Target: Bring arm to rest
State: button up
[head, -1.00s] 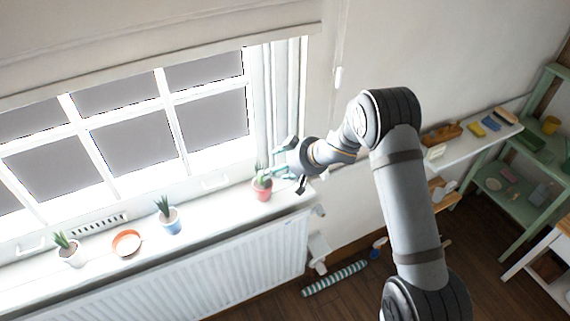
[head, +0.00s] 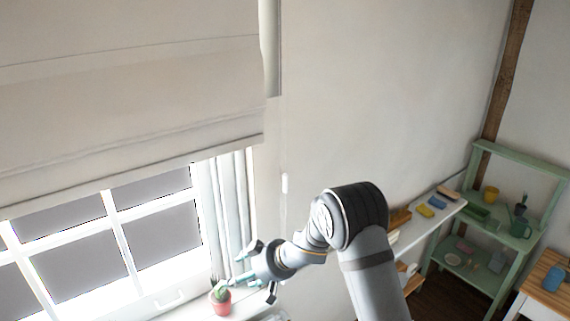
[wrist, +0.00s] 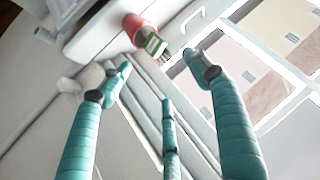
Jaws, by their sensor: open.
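My gripper (head: 250,280) is at the right end of the windowsill in the head view, beside a red pot with a green plant (head: 220,298). In the wrist view my gripper (wrist: 158,75) shows its teal fingers spread apart, with nothing held between them. The red pot (wrist: 134,27) is beyond the fingertips there, with its plant (wrist: 153,42) pointing down and right. The pot stands on the sill, and the fingers look apart from it.
A roman blind (head: 130,90) hangs above the window, with a curtain (head: 230,205) next to my gripper. A wall shelf (head: 425,225) holds small items to the right. A green shelf unit (head: 480,262) and a wooden-topped table (head: 545,290) stand farther right. The wall between is bare.

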aim_at(220, 283)
jog(key=x, duration=1.1)
jog(key=shift+a+f, duration=0.15)
jog(key=shift+a, duration=0.05)
jog(key=shift+w+r+p, duration=0.1)
jog(key=shift+r+p, duration=0.3)
jog(key=shift+r, duration=0.1)
jog(key=shift+f, duration=0.1)
